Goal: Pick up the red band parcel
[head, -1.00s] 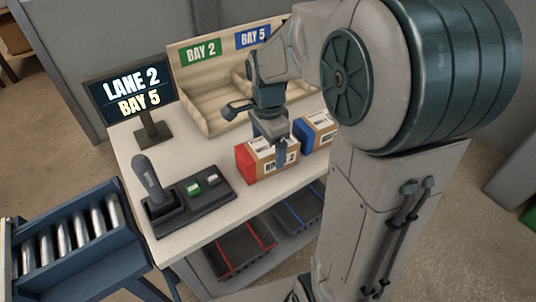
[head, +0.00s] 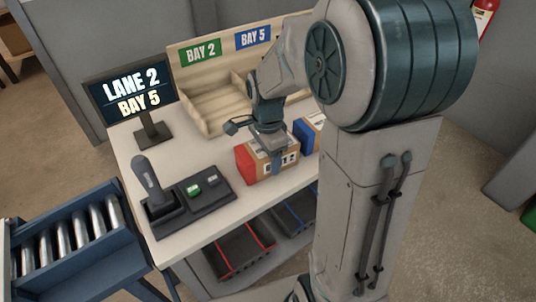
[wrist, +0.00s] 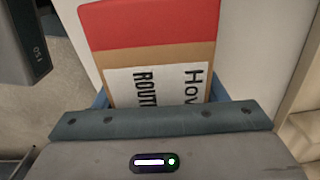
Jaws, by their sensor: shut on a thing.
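The red band parcel (head: 246,165) is a brown box with a red end and a white label, on the white table in the head view. It also shows in the wrist view (wrist: 150,25), with its red end at the top and its label below. My gripper (head: 276,158) is over the parcel from above and shut on it, with a finger against the labelled front side. The far finger is hidden behind the parcel. In the head view the parcel appears to be at the tabletop; I cannot tell if there is a gap under it.
A blue-ended parcel (head: 305,137) stands close by on the right, partly hidden by my arm. A wooden bay rack (head: 205,108) is behind. A scanner stand (head: 160,205), a button box (head: 203,190) and a "LANE 2 BAY 5" screen (head: 131,95) are to the left. A roller conveyor (head: 75,240) is at lower left.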

